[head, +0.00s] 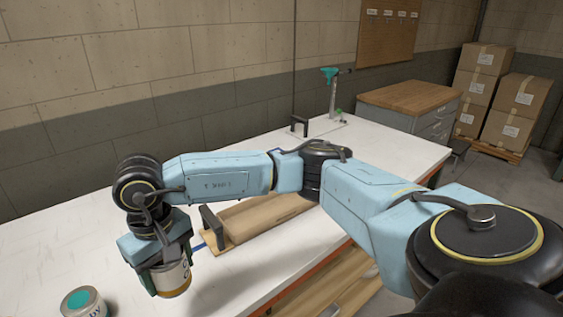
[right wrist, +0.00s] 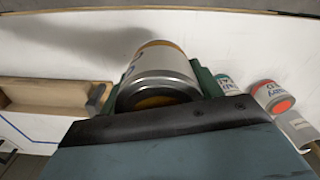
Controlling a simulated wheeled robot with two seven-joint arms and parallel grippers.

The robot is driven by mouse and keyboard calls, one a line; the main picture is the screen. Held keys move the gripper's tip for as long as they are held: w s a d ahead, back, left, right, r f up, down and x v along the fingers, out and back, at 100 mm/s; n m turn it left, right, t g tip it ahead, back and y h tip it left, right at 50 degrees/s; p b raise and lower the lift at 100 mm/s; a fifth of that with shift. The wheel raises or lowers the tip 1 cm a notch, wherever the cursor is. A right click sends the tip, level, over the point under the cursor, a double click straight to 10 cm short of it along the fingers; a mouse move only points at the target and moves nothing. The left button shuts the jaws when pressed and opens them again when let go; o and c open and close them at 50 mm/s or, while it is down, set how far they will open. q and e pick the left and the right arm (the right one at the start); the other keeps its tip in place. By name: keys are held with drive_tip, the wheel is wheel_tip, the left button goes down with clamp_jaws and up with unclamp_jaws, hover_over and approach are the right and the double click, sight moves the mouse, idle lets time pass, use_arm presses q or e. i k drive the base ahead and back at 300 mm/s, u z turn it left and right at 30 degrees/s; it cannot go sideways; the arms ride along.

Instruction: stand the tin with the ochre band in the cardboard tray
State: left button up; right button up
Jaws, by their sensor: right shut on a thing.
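The tin with the ochre band (head: 177,277) is white with dark lettering. It hangs almost upright in my right gripper (head: 166,272), its ochre band low on the side. In the right wrist view the tin (right wrist: 160,62) sits between the green fingers, silver rim toward the camera. My right gripper is shut on it, above the white bench and left of a tan tray-like box (head: 262,218). In the right wrist view this tray (right wrist: 55,119) shows low walls at left, apart from the tin. My arm hides part of it. My left gripper is out of view.
A teal-topped tin (head: 82,303) stands at the lower left. The right wrist view also shows a red-orange-topped tin (right wrist: 272,96) and a grey can (right wrist: 297,128). A black handle-like piece (head: 213,226) rises at the tray's left end.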

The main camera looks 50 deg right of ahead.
sight(247, 224)
drive_tip(key=k, duration=0.5)
drive_tip(key=z, duration=1.55)
drive_tip(key=i, duration=0.95)
drive_tip(key=u, duration=1.55)
